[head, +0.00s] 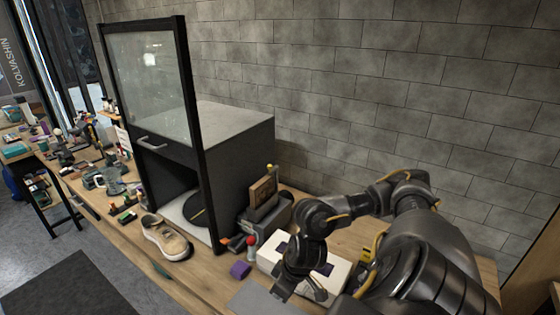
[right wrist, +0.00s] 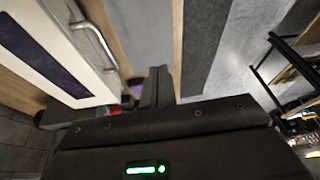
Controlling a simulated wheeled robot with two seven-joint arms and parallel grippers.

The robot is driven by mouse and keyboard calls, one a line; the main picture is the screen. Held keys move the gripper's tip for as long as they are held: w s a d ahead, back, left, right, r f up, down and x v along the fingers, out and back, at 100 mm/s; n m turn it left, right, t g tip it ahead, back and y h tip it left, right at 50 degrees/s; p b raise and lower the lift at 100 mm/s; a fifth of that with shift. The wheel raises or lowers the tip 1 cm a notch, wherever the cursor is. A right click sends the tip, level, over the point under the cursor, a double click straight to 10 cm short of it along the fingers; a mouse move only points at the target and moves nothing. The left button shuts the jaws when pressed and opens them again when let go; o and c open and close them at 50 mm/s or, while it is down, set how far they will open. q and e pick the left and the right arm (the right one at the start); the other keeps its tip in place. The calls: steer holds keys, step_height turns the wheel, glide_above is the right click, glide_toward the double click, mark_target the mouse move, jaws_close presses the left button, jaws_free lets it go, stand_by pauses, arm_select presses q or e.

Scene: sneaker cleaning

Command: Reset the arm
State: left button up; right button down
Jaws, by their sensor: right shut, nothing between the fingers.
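My right arm (head: 415,255) reaches in from the right in the head view, bent over the bench. Its gripper (head: 284,290) points down beside the front of a white box with dark purple patches (head: 335,280). In the right wrist view the fingers (right wrist: 159,84) are together, with nothing between them. The box (right wrist: 60,60) and its metal handle (right wrist: 97,42) show to the left of the fingers there. I cannot tell whether the gripper touches the box. My left gripper is out of view.
A black cabinet (head: 240,150) with a raised glass door (head: 150,85) stands at the back. A beige sneaker (head: 166,238) lies before it. A red-topped bottle (head: 251,245) and purple block (head: 240,270) are near the gripper. Tools clutter the left bench; the wall stands behind.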

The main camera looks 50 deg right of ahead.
steer(key=shift+s+a+r, duration=0.2)
steer(key=shift+a+r, duration=0.15)
steer(key=shift+r, duration=0.1)
